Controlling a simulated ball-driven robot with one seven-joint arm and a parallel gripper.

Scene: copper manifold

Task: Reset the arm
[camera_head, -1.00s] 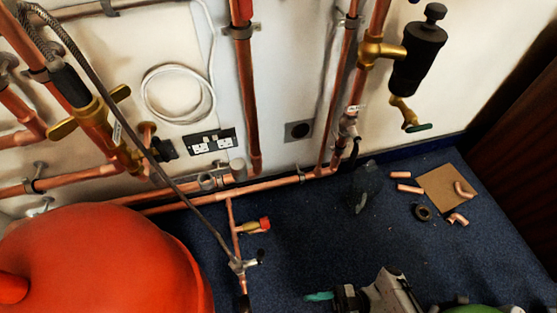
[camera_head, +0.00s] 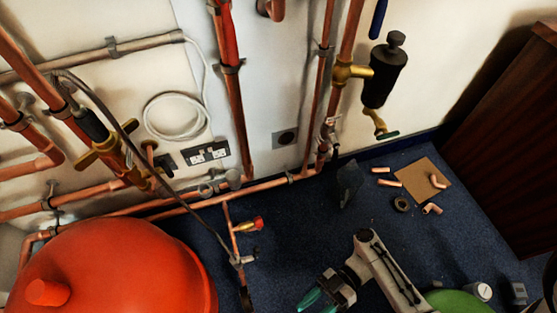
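My gripper (camera_head: 316,298) is at the bottom of the head view, right of centre, with teal fingertips pointing down and left. My pale grey arm (camera_head: 388,270) reaches it from the lower right. The fingertips are small and close to the frame's lower edge, so I cannot tell whether they are apart or together. I see nothing held in them. The gripper is over the blue carpet (camera_head: 290,250), right of a thin copper pipe with a red-capped brass valve (camera_head: 250,224).
A large red tank (camera_head: 120,265) fills the lower left. Copper pipes (camera_head: 236,110) and a black canister (camera_head: 385,72) line the wall. A brown board (camera_head: 418,174) and loose copper fittings (camera_head: 388,183) lie on the carpet. Dark wood (camera_head: 515,150) stands at right. Carpet between is mostly clear.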

